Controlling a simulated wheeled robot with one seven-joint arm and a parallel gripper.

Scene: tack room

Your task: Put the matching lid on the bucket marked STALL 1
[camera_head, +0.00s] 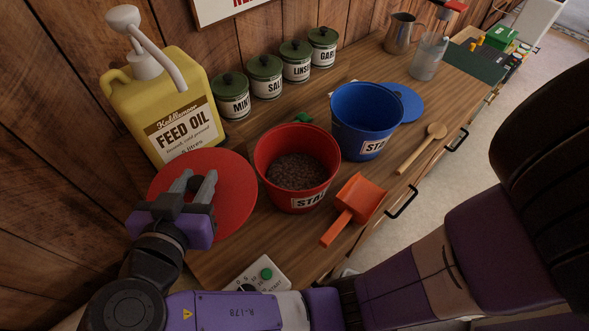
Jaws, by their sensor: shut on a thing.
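A red bucket (270,170) stands open on the wooden counter with brown feed inside. A blue bucket (362,118) stands behind it to the right. Each has a white label that starts "STA"; the numbers cannot be read. My gripper (203,183) is shut on the red lid (235,190) near its middle, its fingers hiding the grip. The lid is left of the red bucket, in front of the feed oil jug; whether it touches the counter is unclear. A blue lid (408,105) lies flat behind the blue bucket, partly hidden.
A yellow feed oil jug (170,110) with a pump stands close behind the lid. Several green-lidded canisters (265,78) line the wall. An orange scoop (356,200) and a wooden spoon (422,150) lie near the front edge. A white button box (262,275) sits at the near end.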

